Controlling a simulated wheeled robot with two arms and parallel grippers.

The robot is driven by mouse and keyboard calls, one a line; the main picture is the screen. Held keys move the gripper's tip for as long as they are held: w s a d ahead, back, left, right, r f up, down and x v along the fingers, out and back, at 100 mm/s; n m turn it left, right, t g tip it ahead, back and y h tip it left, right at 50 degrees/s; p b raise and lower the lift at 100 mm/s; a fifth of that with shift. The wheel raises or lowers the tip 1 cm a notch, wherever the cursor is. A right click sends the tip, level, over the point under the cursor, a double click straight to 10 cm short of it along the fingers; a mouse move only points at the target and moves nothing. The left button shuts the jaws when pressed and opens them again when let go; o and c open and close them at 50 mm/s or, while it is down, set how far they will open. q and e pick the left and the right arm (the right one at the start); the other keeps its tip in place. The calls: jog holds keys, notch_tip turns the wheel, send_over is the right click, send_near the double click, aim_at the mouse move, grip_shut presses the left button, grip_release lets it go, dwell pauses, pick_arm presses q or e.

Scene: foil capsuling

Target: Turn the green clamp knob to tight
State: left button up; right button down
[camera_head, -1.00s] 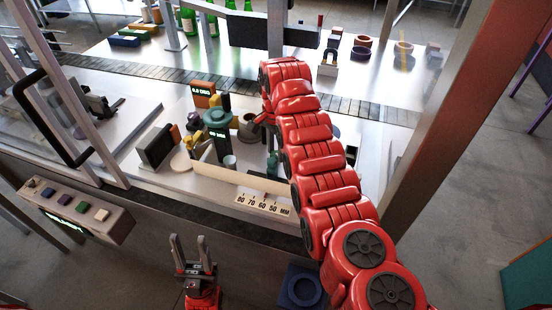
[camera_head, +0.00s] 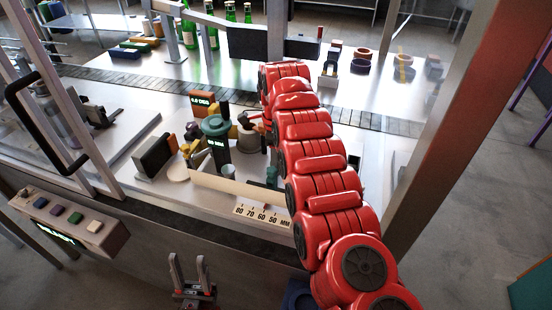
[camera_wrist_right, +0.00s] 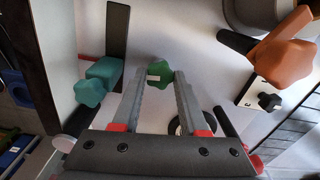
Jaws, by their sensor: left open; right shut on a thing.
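The green clamp knob (camera_wrist_right: 159,74) is a small star-shaped knob with a white mark, seen in the right wrist view. My right gripper (camera_wrist_right: 160,78) has its two fingertips at either side of it and is shut on it. In the head view the right hand and this knob are hidden behind my red right arm. My left gripper (camera_head: 188,262) is open and empty at the bottom of the head view, in front of the bench and away from the knob.
A teal star knob (camera_wrist_right: 90,92) stands left of my right gripper, and an orange knob (camera_wrist_right: 283,62) to its right. The head view shows a teal-topped post (camera_head: 215,126), a scale strip (camera_head: 262,215) and a button panel (camera_head: 72,218). Green bottles (camera_head: 189,32) stand behind.

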jog(key=shift+m, duration=0.7)
jog(key=shift+c, duration=2.2)
grip_release()
notch_tip(320, 180, up, 5)
jog(key=shift+d+f+p, duration=0.1)
jog(key=shift+f+p, duration=0.1)
jog(key=shift+p, duration=0.65)
notch_tip(320, 180, up, 13)
jog(key=p, duration=1.2)
jog(key=shift+p, duration=0.4)
